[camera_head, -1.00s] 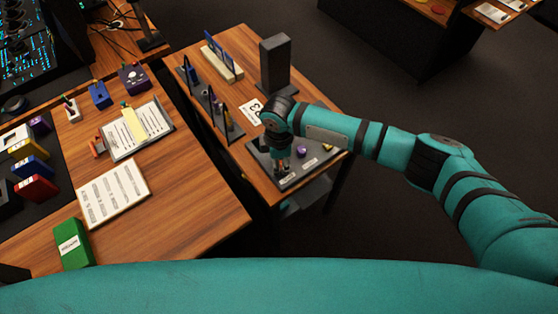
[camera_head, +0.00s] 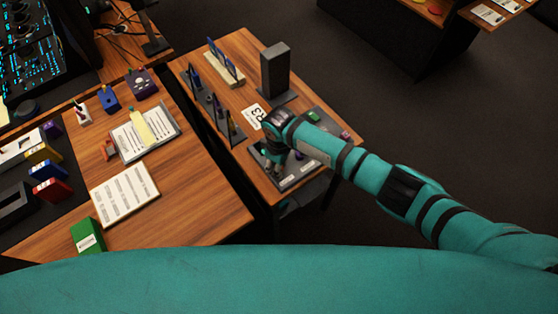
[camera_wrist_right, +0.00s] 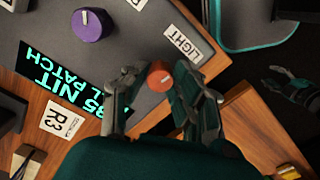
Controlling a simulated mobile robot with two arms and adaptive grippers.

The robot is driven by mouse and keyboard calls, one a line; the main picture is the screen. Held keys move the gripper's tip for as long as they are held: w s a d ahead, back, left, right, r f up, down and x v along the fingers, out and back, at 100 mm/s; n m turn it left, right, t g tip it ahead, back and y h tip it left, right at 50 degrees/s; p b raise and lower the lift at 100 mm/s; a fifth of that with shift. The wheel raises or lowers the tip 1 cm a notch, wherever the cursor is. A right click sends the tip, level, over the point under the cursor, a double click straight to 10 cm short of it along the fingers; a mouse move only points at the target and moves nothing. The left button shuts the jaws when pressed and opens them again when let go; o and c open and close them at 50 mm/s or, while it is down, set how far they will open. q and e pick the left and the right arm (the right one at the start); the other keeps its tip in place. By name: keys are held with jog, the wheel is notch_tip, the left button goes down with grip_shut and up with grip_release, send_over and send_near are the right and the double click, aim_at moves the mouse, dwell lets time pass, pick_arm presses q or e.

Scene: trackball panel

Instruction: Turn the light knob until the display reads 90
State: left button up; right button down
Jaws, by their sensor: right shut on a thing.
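The light knob (camera_wrist_right: 160,76) is a small orange-red knob with a pale mark, beside the LIGHT label (camera_wrist_right: 182,44) in the right wrist view. My right gripper (camera_wrist_right: 158,84) is shut on it, with a finger on each side. The display (camera_wrist_right: 60,85) shows green text upside down, with "NIT" and "PATCH"; its number seems to end in 5, but the first digit is unclear and partly hidden by a finger. In the head view, my right gripper (camera_head: 274,166) is over the grey panel (camera_head: 300,177). A dark gripper, apparently my left (camera_wrist_right: 295,90), shows beyond the table; its jaws are unclear.
A purple knob (camera_wrist_right: 91,24) stands on the same panel. An R3 card (camera_wrist_right: 62,124) lies beside it. A tall dark block (camera_head: 275,70) and upright dark stands (camera_head: 215,105) stand on the table. Another desk (camera_head: 190,190) is at the left.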

jog(key=shift+m+p, duration=0.55)
jog(key=shift+m, duration=0.35)
jog(key=c, duration=1.1)
grip_release()
jog(key=shift+o, duration=0.2)
notch_tip(320, 180, up, 12)
